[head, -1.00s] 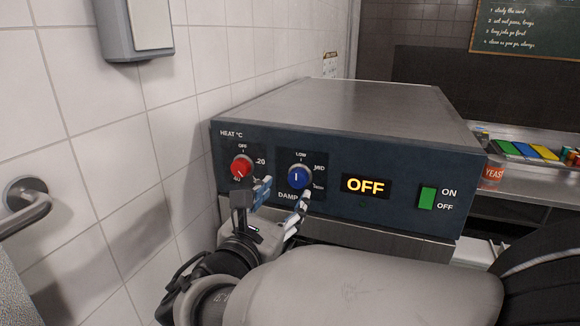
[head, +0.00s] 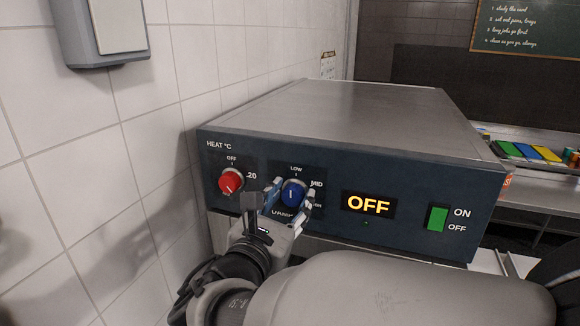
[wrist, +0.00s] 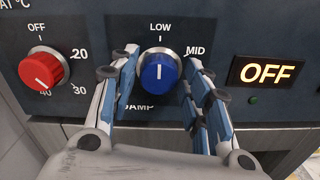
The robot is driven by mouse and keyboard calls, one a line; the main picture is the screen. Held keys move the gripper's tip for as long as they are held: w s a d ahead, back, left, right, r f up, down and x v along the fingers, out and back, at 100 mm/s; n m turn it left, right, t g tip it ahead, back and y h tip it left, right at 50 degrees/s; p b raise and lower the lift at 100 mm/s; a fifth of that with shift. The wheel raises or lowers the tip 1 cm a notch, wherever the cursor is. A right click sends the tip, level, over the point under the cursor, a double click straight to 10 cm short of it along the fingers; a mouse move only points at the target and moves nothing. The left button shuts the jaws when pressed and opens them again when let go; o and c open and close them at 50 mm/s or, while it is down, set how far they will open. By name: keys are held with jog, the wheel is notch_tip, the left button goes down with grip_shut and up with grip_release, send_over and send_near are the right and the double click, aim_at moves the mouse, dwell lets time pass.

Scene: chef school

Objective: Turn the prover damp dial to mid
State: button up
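The blue damp dial (head: 292,193) sits on the dark front panel of the prover (head: 345,150). Its white pointer line is upright, toward LOW; MID is printed to its upper right. In the wrist view the blue damp dial (wrist: 159,72) lies between the fingers of my gripper (wrist: 165,88). The gripper is open, with one finger on each side of the dial. In the head view my gripper (head: 289,203) is at the panel, its fingers straddling the dial. I cannot tell whether either finger touches it.
The red heat dial (wrist: 43,68) is close to the left of my gripper. To the right are the display reading OFF (head: 368,204) and the green ON/OFF switch (head: 437,217). A tiled wall (head: 150,110) stands at the left.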

jog(key=c, duration=0.7)
jog(key=shift+f+b, duration=0.1)
jog(key=shift+b, duration=0.4)
jog(key=m+b, duration=0.3)
jog(key=b, duration=0.1)
jog(key=shift+f, duration=0.2)
jog(key=m+b, duration=0.3)
jog(key=b, duration=0.3)
jog(key=shift+d+f+m, duration=0.1)
jog(key=shift+m, duration=0.2)
jog(key=m+b, duration=0.3)
jog(key=b, duration=0.3)
jog(key=shift+m, duration=0.4)
jog(key=shift+r+m+b, duration=0.2)
jog(key=shift+m+b, duration=0.5)
jog(key=shift+b, duration=0.25)
